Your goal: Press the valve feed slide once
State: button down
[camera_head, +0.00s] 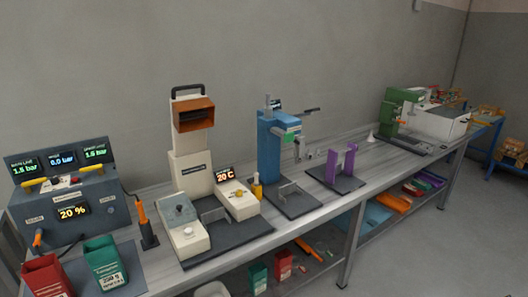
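I cannot tell which part is the valve feed slide; no readable label marks it. A blue upright machine (269,148) stands mid-bench on a dark base, with a dark lever (305,111) at its upper right. A purple two-post bracket (341,165) stands on a dark plate to its right. A white tower with an orange-brown box on top (193,114) stands left of the blue machine, with low white units in front. A green machine (391,116) stands further right along the bench. My gripper is not in view.
The grey bench (331,211) runs along the wall. A control box (72,205) with lit displays is at far left, with red (46,277) and green (104,262) containers before it. Containers lie on the lower shelf. Open floor (445,245) is at the right front.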

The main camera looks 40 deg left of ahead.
aim_at(288, 137)
jog(key=u, duration=0.05)
jog(key=k, duration=0.3)
jog(key=u, duration=2.5)
jog(key=i, duration=1)
jog(key=z, duration=0.05)
